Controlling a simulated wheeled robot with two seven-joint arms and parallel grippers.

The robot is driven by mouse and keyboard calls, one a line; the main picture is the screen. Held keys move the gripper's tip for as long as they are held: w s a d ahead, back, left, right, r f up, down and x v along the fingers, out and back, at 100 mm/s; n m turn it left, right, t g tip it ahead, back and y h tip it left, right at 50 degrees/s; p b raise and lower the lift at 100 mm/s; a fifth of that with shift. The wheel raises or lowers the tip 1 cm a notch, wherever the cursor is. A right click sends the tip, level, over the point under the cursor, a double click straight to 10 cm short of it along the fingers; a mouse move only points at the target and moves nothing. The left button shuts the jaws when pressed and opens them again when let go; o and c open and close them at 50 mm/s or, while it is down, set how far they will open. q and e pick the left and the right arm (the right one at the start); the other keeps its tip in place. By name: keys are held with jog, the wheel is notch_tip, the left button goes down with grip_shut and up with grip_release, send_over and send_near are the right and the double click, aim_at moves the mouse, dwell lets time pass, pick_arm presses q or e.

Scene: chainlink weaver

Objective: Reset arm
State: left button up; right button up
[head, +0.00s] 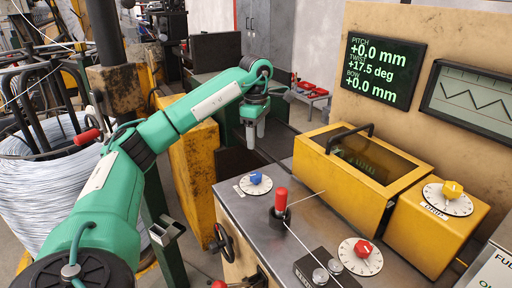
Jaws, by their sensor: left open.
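My green left arm comes in from the left, and its gripper (254,133) hangs pointing down beyond the left edge of the metal bench. It is open and nothing shows between its fingers. A lever with a red grip (281,199) stands on the bench, to the lower right of the gripper and apart from it. A blue knob (256,177) on a white dial sits on the bench nearer the gripper. A red knob (362,248) on a dial is at the front right, and a yellow knob (452,190) is on the yellow housing. My right gripper is not in view.
A yellow box with a dark window and black handle (352,133) stands on the bench (232,204). A display (381,70) reads pitch +0.0 mm, twist +17.5 deg, bow +0.0 mm. A wire coil (40,185) stands at the left. A black handwheel (222,243) is at the bench's front.

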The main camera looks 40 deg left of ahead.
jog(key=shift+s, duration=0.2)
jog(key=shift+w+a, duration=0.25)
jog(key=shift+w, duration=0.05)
